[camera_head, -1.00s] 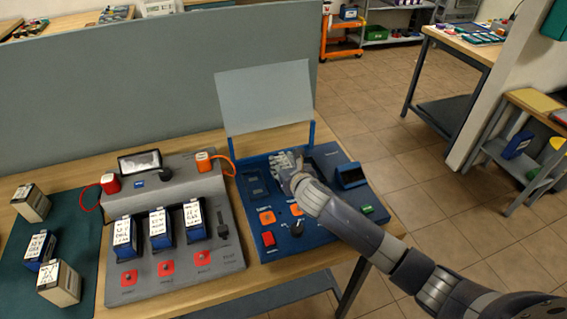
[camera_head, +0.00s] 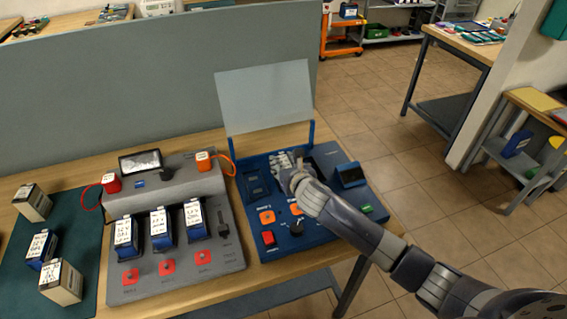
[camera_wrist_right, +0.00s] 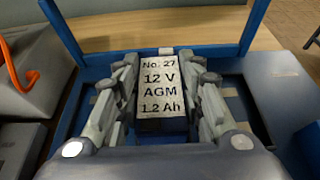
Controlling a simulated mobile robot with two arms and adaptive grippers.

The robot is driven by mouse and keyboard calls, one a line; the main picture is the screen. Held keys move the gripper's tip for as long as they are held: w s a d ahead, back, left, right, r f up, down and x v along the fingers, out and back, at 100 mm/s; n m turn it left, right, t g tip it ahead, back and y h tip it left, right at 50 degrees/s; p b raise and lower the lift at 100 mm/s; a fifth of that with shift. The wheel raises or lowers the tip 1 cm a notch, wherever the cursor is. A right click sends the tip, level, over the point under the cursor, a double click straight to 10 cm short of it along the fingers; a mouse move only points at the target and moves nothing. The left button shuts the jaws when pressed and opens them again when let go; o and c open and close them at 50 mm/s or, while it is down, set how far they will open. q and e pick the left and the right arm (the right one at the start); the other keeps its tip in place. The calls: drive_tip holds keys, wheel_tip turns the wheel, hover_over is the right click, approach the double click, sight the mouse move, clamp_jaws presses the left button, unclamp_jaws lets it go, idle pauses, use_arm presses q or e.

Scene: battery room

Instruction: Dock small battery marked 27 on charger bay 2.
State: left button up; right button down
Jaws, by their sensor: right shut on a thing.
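The battery marked No. 27 (camera_wrist_right: 162,85) has a white label face reading 12 V AGM 1.2 Ah and a dark lower part. My right gripper (camera_wrist_right: 160,90) is shut on it, with a finger on each side. In the head view my right gripper (camera_head: 287,162) is over the back middle of the blue charger (camera_head: 352,200), whose clear lid (camera_head: 266,95) stands open behind. The hand hides the battery there and part of the bays. I cannot tell whether the battery touches the charger. My left gripper is not in view.
A grey station (camera_head: 180,270) with several blue batteries stands left of the charger. A dark green mat (camera_head: 75,220) with more batteries lies farther left. A grey partition (camera_head: 150,90) stands behind the bench. An orange cable (camera_head: 230,164) curves beside the charger's left edge.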

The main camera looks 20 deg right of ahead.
drive_tip(key=shift+w+f+b, duration=0.1)
drive_tip(key=shift+f+b, duration=0.25)
drive_tip(key=shift+f, duration=0.05)
idle(0.4)
drive_tip(key=c, duration=1.3)
unclamp_jaws()
drive_tip(key=shift+c, duration=0.2)
drive_tip(key=shift+f, duration=0.15)
drive_tip(key=shift+p+v, duration=0.8)
drive_tip(key=p+v, duration=0.3)
drive_tip(key=v, duration=0.1)
drive_tip(key=shift+p+v, duration=2)
drive_tip(key=shift+v, duration=0.65)
drive_tip(key=shift+s, duration=0.25)
